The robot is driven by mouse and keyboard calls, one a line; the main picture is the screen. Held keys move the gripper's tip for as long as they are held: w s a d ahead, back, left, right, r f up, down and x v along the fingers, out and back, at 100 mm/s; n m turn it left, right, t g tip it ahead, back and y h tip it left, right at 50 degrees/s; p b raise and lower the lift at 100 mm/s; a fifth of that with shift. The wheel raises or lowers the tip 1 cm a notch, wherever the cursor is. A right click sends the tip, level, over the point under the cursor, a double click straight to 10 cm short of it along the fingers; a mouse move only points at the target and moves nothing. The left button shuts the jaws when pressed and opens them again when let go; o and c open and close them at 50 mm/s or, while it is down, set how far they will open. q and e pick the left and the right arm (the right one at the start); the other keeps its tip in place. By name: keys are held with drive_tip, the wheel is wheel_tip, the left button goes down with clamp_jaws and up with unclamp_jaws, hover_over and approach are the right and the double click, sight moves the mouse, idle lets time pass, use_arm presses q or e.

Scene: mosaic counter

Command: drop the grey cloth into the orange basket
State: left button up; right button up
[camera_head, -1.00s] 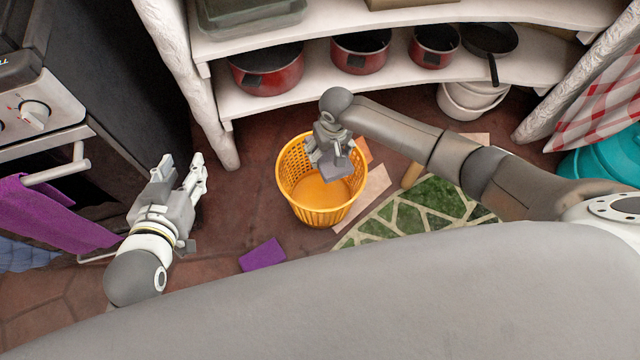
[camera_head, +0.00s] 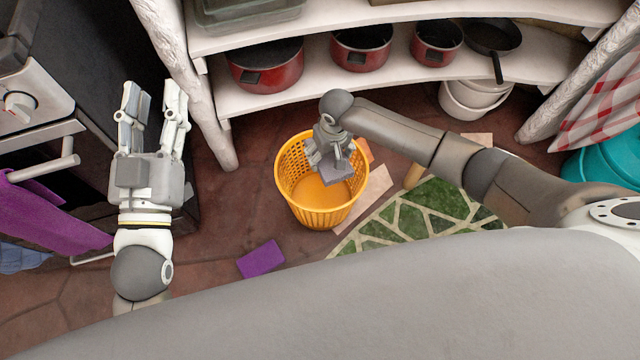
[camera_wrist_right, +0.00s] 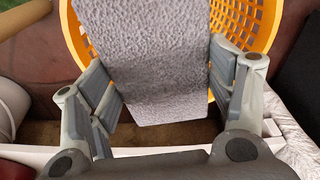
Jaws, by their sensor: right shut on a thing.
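The orange basket (camera_head: 322,215) stands on the floor in the middle of the head view, its bottom bare where visible. My right gripper (camera_head: 333,160) is over the basket's opening and shut on the grey cloth (camera_head: 340,174). The cloth looks like a small flat piece. In the right wrist view the cloth (camera_wrist_right: 150,60) stretches out between the fingers, with the basket rim (camera_wrist_right: 262,30) behind it. I cannot tell whether the cloth is above or just below the rim. My left gripper (camera_head: 152,108) is open and empty, left of the basket.
A purple cloth (camera_head: 261,259) lies on the floor in front of the basket. Shelves (camera_head: 290,97) with red pots (camera_head: 265,68) stand behind. An oven with a purple towel (camera_head: 45,215) is at left. A green patterned mat (camera_head: 440,205) lies at right.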

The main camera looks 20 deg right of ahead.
idle(0.4)
drive_tip(key=o, duration=1)
drive_tip(key=r, duration=0.4)
drive_tip(key=s+r, duration=0.1)
drive_tip(key=r, duration=0.7)
drive_tip(key=shift+s+d, duration=0.1)
drive_tip(key=shift+s, duration=0.1)
drive_tip(key=shift+f, duration=0.1)
